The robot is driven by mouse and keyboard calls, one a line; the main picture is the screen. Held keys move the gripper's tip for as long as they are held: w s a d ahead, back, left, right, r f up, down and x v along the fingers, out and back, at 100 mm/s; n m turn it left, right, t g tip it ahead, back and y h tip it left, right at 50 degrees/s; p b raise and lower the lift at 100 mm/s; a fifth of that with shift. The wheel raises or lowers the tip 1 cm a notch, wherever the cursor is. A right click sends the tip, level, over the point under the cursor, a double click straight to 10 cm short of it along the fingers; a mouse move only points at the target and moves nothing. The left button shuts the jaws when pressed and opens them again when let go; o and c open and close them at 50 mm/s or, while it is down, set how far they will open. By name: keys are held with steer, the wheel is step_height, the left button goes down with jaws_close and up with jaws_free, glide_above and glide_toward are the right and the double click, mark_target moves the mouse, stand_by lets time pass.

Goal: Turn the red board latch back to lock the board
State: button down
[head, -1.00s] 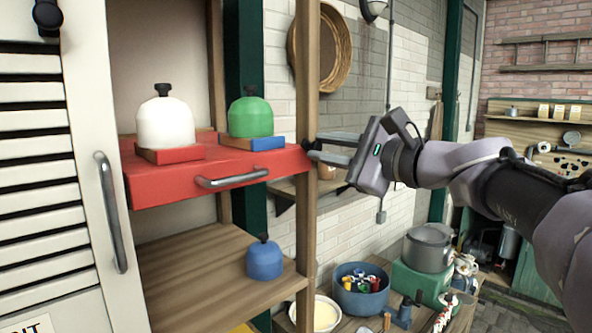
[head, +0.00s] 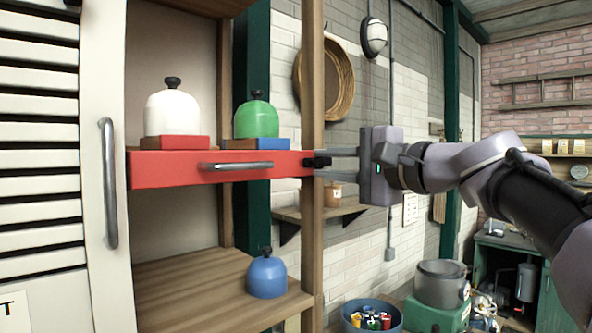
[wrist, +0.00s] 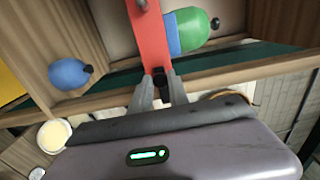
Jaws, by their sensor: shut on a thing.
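The red board (head: 225,166) lies across the shelf frame, with a grey bar handle on its front. A small black latch piece (head: 318,162) sits at its right end, by the wooden post; I see no red on the latch itself. My gripper (head: 322,165) comes in level from the right, its fingers at this piece. In the wrist view my two fingers (wrist: 161,92) close around the black latch (wrist: 160,76) at the end of the red board (wrist: 150,35). The fingers partly hide the latch, so its exact angle is unclear.
A white bell-shaped thing (head: 172,112) and a green one (head: 256,120) stand on the board, on red and blue bases. A blue one (head: 266,277) stands on the shelf below. The wooden post (head: 312,240) is close to my fingers. A white slatted door (head: 40,150) is at left.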

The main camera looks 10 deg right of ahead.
stand_by(0.4)
steer(key=c, duration=1.3)
jaws_free()
steer(key=v, duration=1.7)
steer(key=shift+s+d, duration=0.1)
steer(key=shift+s, duration=0.1)
